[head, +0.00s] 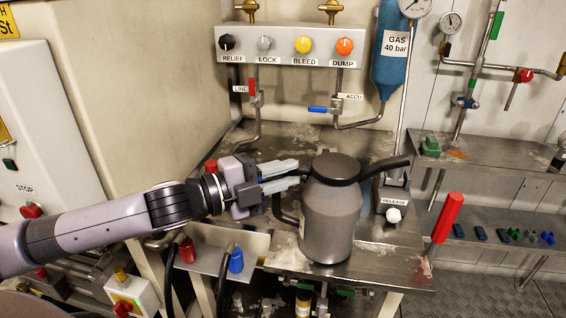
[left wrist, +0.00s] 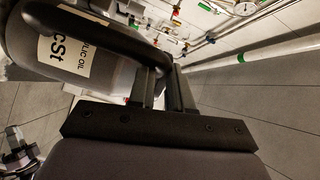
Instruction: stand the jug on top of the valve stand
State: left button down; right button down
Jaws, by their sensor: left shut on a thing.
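The jug (head: 330,222) is a grey can with a black lid and a black spout pointing right. It looks upright, in front of or over the steel top of the valve stand (head: 300,138). I cannot tell whether its base touches that top. My left gripper (head: 288,176) comes in from the left and is shut on the jug's black handle. In the left wrist view the jug (left wrist: 105,72) shows a white oil label, and its dark handle runs to the fingers (left wrist: 165,85). The right gripper is not in view.
A panel with several knobs (head: 290,45) and a blue gas bottle (head: 390,55) stand behind. A white release knob (head: 393,215) and a red handle (head: 447,217) are to the right. A tray with red and blue plugs (head: 215,250) is at the front left. Bare steel shows behind the jug.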

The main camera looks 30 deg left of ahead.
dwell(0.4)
pick_arm(q)
jog(key=c, duration=1.1)
grip_release()
jog(key=shift+f, duration=0.2)
jog(key=shift+o, duration=0.2)
jog(key=shift+s+r, duration=0.1)
